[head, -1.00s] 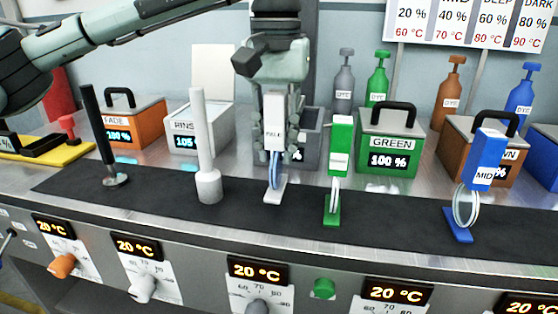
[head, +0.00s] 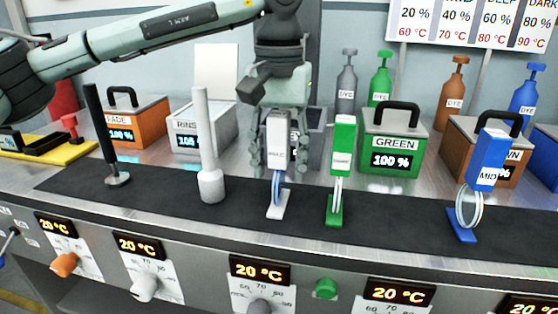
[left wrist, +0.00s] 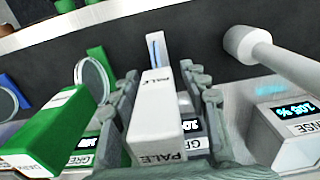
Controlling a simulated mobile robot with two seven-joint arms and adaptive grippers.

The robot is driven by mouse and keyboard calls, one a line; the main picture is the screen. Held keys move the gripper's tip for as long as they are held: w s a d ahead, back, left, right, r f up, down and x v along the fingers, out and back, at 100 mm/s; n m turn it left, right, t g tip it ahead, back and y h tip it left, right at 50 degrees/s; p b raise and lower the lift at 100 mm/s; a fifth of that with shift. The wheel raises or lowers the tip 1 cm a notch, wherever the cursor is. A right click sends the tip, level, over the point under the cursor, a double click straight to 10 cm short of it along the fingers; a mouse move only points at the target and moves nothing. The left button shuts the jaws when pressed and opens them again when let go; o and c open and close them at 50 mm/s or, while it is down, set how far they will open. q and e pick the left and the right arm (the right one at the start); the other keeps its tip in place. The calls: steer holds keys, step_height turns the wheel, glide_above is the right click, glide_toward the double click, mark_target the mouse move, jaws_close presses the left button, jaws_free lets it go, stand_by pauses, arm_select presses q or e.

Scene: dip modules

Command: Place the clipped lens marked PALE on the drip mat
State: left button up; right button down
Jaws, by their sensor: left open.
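The white clip marked PALE (head: 277,138), with its round lens below, stands upright on the dark mat (head: 390,218) in the head view, just left of the green clip (head: 341,150). My left gripper (head: 278,168) is open around the white clip, with one finger on each side. In the left wrist view the white clip (left wrist: 156,115) lies between the two fingers, its PALE label readable, and its lens and foot show beyond. The green clip (left wrist: 50,130) is close beside the left finger there. My right gripper is not in view.
A white post (head: 210,186) and a black post (head: 116,179) stand to the left. The blue MID clip (head: 488,165) stands right. RINSE (head: 185,122), GREEN (head: 393,130) and other tanks line the back. Bare mat lies between the green and blue clips.

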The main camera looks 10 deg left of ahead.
mark_target(279, 114)
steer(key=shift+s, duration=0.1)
arm_select(q)
steer(key=shift+r, duration=1.1)
step_height(279, 114, up, 9)
steer(key=shift+r, duration=0.55)
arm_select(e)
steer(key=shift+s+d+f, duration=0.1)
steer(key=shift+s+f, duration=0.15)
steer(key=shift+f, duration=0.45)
